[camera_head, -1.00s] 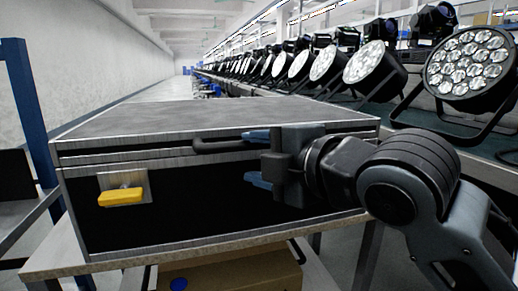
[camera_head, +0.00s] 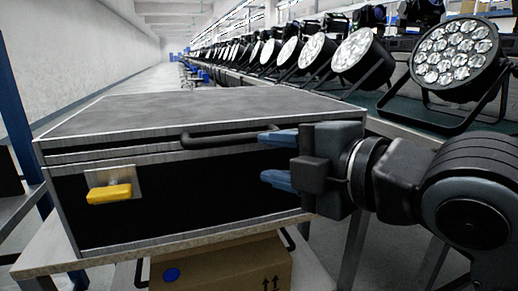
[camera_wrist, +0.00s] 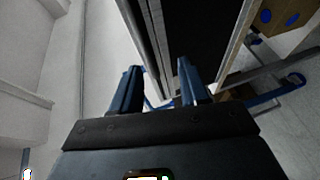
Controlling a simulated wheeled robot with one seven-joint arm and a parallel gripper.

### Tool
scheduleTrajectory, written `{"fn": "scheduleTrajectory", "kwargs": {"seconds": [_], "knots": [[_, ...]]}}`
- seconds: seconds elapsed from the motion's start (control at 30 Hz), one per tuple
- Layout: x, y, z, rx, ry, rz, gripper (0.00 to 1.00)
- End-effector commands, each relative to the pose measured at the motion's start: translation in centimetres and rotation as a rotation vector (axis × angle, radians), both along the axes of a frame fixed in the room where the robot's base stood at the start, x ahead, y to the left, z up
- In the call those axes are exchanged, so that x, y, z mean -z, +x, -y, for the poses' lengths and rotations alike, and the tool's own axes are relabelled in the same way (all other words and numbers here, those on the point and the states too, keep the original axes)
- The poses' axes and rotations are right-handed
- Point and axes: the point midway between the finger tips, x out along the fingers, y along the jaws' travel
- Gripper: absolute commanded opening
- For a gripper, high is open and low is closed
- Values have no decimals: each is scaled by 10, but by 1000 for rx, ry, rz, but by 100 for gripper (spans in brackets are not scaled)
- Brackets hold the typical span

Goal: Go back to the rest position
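My gripper (camera_head: 263,158) is in front of the right part of the black flight case (camera_head: 180,195), its two blue fingers pointing left. The fingers are spread apart with nothing between them. The upper finger is close to the right end of the dark handle (camera_head: 215,138) on the case's front edge; whether they touch is hard to tell. In the wrist view my gripper (camera_wrist: 158,75) also shows open and empty, with the case (camera_wrist: 195,35) beyond the fingers.
The case has a grey lid and a yellow latch (camera_head: 110,193) and stands on a table (camera_head: 45,255). A cardboard box (camera_head: 225,270) is underneath. A long row of par cans (camera_head: 455,55) stands on a bench at the right. The floor (camera_head: 140,82) behind the case at left is clear.

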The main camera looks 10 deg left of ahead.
Motion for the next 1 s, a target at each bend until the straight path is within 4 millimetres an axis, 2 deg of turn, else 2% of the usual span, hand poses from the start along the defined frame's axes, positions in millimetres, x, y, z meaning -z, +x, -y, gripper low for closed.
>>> {"fn": "scheduleTrajectory", "kwargs": {"seconds": [0.13, 0.57, 0.8, 1.0], "knots": [[-3, -6, 7, -1, 2, 0, 44], [-5, -7, 7, 5, 39, -10, 44], [-11, -12, 8, 59, 302, -106, 44], [-7, -15, 20, 133, 556, -211, 44]]}}
